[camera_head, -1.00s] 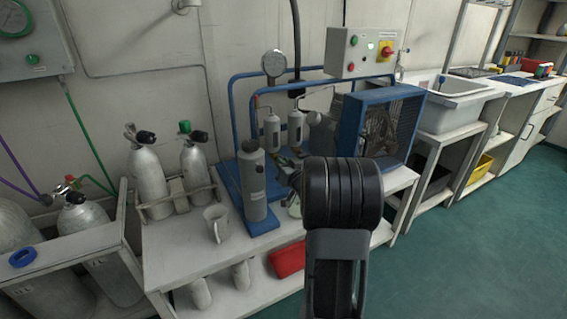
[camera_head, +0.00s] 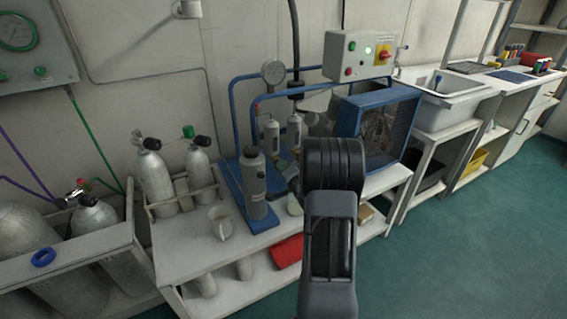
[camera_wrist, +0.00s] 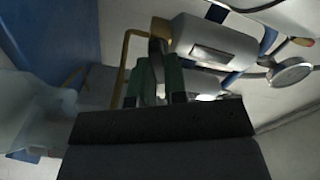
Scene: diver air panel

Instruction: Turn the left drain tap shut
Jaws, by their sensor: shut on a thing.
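The left drain tap is mostly hidden; in the wrist view a small dark grey piece (camera_wrist: 156,58), probably its handle, stands between the green fingertips of my gripper (camera_wrist: 154,82). The fingers are shut on it. A bent brass pipe (camera_wrist: 125,62) runs close beside them. A grey separator bottle (camera_wrist: 212,42) lies just beyond the fingers in that view. In the head view two small grey bottles, left (camera_head: 271,134) and right (camera_head: 294,130), hang on the blue-framed compressor. My arm hides much of the gripper there, and the tap cannot be made out below the bottles.
A tall grey filter cylinder (camera_head: 254,188) stands left of my gripper. The blue fan guard (camera_head: 385,128) is to the right. A mug (camera_head: 221,222) and two diving cylinders stand on the bench's left. A clear flask (camera_head: 295,205) stands near my arm. The floor (camera_head: 450,245) at right is clear.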

